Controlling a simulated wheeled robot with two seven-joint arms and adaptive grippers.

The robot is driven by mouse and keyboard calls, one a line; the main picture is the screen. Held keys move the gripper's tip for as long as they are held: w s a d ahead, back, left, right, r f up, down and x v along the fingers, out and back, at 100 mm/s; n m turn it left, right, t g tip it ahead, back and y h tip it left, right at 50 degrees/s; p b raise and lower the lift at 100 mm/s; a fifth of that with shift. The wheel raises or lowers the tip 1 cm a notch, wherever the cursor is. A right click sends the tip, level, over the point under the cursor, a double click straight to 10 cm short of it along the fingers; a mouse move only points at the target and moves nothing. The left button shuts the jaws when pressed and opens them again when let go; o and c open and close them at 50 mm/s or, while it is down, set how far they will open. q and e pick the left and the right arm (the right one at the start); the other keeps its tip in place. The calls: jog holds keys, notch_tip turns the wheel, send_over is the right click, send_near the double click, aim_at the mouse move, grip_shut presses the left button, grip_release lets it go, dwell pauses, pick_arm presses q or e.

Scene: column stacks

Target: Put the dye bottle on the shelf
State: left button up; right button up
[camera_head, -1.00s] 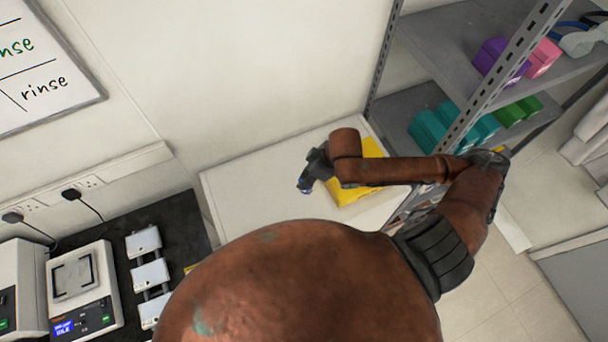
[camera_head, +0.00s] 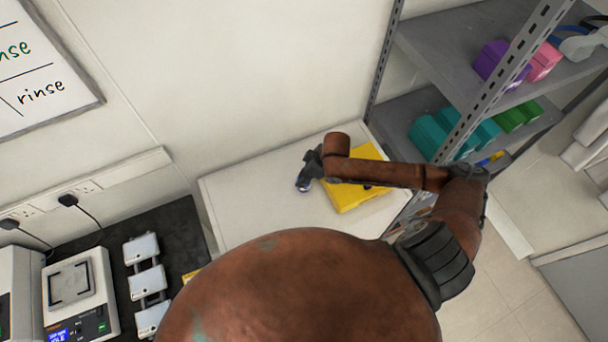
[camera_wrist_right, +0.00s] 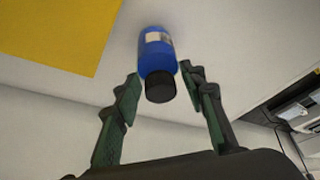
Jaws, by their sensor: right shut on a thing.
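The dye bottle is blue with a black cap and a pale label. In the right wrist view the bottle (camera_wrist_right: 157,50) sits between the fingertips of my right gripper (camera_wrist_right: 160,75). In the head view my right gripper (camera_head: 304,182) is over the white worktop, left of the yellow object, shut on the bottle; only a small blue bit of it shows there. The grey metal shelf (camera_head: 428,40) stands at the upper right, with its perforated posts. My left gripper is not in view.
A yellow flat object (camera_head: 352,195) lies on the white worktop (camera_head: 250,200), partly behind my arm. The shelf bears purple (camera_head: 492,62), pink (camera_head: 545,62), teal (camera_head: 430,135) and green (camera_head: 512,118) items. A scale (camera_head: 78,285) stands on the dark counter at lower left.

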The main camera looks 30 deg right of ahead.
jog(key=shift+f, duration=0.1)
jog(key=o, duration=1.3)
